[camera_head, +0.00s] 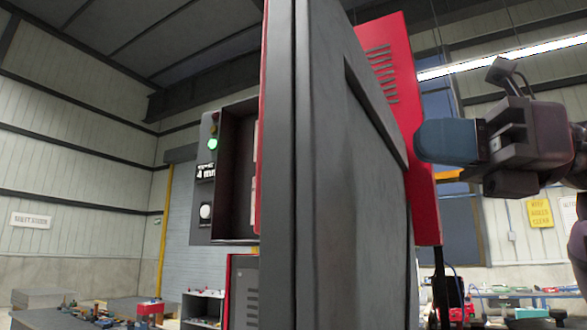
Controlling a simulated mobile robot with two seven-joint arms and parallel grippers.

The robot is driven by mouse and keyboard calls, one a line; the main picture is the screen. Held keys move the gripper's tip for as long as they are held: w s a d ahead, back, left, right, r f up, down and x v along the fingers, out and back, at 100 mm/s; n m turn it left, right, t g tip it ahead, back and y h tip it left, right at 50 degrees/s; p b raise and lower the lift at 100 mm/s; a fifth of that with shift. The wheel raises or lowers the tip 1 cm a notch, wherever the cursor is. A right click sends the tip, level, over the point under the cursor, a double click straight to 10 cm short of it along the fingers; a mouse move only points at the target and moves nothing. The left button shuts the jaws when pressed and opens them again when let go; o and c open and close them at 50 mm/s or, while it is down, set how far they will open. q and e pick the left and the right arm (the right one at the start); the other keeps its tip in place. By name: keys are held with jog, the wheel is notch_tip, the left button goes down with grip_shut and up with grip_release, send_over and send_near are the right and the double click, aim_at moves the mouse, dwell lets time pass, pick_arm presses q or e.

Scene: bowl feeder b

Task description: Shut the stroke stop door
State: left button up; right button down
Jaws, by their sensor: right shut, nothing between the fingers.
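A large dark grey panel (345,190) with a red edge stands close in front of me and fills the middle of the view. It looks like the stroke stop door standing open, though its hinge and latch cannot be made out. Left of it, a dark open recess (238,175) shows in a grey housing. My right gripper (447,142) is shut and empty. Its blue fingertips appear at the right of the panel, in front of a red vented sheet (428,205); whether they touch it cannot be told. My left gripper is out of view.
A control strip (206,180) has a lit green lamp, a "4 mm" display and a white round button. Low benches with small parts (110,315) stand at the lower left. A cluttered workbench (525,298) is at the lower right. Room shows free at the left.

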jog(key=f+t, duration=0.1)
jog(key=m+h+p, duration=0.1)
jog(key=p, duration=0.1)
send_near(269, 170)
jog(key=a, duration=0.6)
jog(key=shift+w+r, duration=0.15)
jog(key=shift+w, duration=0.25)
jog(key=shift+w+a, duration=0.15)
jog(key=shift+a, duration=0.6)
